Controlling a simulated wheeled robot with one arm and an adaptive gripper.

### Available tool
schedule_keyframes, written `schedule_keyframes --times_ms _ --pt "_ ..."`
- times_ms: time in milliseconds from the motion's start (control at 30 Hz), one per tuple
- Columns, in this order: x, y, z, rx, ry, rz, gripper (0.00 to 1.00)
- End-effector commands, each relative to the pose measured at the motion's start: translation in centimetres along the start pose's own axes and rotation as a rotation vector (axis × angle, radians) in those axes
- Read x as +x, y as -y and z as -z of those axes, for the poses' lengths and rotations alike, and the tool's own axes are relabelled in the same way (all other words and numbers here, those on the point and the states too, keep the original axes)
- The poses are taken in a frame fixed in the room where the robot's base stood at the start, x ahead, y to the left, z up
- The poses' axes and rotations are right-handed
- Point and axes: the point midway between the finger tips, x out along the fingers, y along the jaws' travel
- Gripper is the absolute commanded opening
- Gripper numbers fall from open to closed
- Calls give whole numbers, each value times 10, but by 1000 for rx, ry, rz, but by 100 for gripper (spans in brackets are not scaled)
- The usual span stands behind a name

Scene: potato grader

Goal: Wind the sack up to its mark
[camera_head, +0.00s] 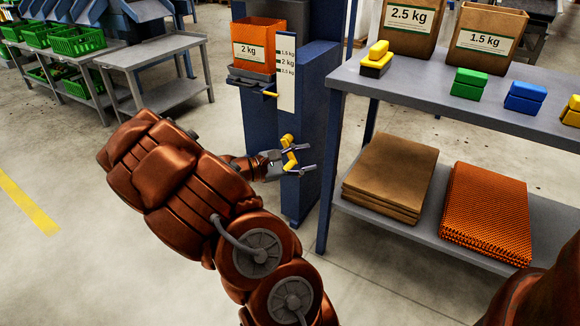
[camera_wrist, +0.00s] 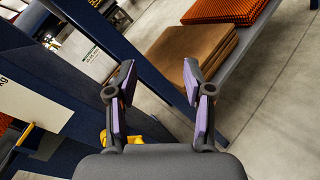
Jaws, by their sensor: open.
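The orange sack (camera_head: 260,42), labelled "2 kg", stands upright on a grey carrier (camera_head: 250,77) on the blue column (camera_head: 308,110). A white scale (camera_head: 286,75) beside it bears marks for 1.5, 2 and 2.5 kg. The yellow pointer (camera_head: 270,94) on the carrier sits below the lowest mark. Lower on the column is a crank with a yellow handle (camera_head: 289,141). My gripper (camera_head: 302,159) is open at the crank, its fingers reaching past the handle. In the wrist view the yellow handle (camera_wrist: 136,139) is mostly hidden by the gripper; whether they touch I cannot tell.
A grey shelf (camera_head: 450,98) stands close on the right, with labelled paper sacks and coloured clips on top. Its lower shelf holds brown sacks (camera_head: 392,170) and orange net sacks (camera_head: 487,210). Floor on the left is clear.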

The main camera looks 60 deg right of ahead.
Motion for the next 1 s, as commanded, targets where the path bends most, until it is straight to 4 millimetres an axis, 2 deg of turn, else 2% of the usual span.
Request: schedule_keyframes --times_ms 133,300,433,600,700,800,1000 --pt "14 -24 42 -103 18 -133 52" --pt "23 -41 99 -231 9 -280 52" --pt "24 -44 150 -327 -23 -388 52" --pt "19 -38 213 -434 -83 -505 52" --pt "15 -32 239 -475 -114 -552 52" --pt "12 -27 256 -501 -136 -582 52" --pt "13 -26 268 -514 -151 -600 52"
